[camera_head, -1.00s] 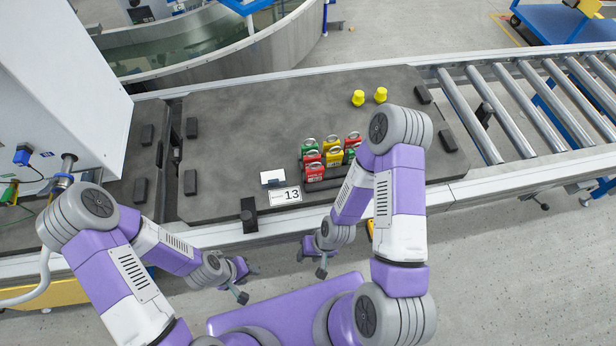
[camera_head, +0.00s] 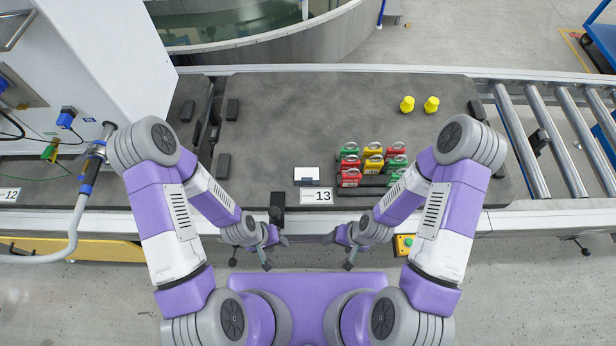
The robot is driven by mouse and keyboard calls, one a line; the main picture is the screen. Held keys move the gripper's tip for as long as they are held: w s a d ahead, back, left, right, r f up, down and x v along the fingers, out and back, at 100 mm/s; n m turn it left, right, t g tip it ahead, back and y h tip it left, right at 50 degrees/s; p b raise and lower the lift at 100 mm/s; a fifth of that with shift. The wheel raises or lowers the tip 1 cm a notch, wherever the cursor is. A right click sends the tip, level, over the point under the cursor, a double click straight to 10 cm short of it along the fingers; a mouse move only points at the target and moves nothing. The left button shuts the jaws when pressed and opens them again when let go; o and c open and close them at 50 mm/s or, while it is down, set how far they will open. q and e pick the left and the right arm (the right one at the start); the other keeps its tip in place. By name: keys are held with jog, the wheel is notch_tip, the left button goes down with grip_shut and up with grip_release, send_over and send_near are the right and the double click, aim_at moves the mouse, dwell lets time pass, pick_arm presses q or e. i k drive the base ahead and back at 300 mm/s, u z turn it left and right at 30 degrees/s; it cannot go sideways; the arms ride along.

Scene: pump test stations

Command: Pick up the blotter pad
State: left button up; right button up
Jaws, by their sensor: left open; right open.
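A small white rectangular piece with a dark front edge (camera_head: 307,174) lies near the front edge of the dark grey pallet, just behind the "13" label. It is the only pad-like thing I see, but it is too small to be sure that it is the blotter pad. My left gripper (camera_head: 275,253) is open and empty in front of the conveyor's front rail, nearer to me and left of the white piece. My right gripper (camera_head: 338,253) is open and empty, also in front of the rail, to the right of it. Neither touches anything.
Several red, yellow and green padlocks (camera_head: 373,162) stand on a black rack at right. Two yellow knobs (camera_head: 419,104) stand at the back right. A black post (camera_head: 277,208) rises at the front rail. The pallet's (camera_head: 290,115) middle and left are clear.

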aim_at(307, 174)
jog(key=k, duration=1)
jog(key=u, duration=1.5)
jog(key=i, duration=0.75)
jog(key=z, duration=1.5)
jog(key=i, duration=0.5)
jog(key=z, duration=0.05)
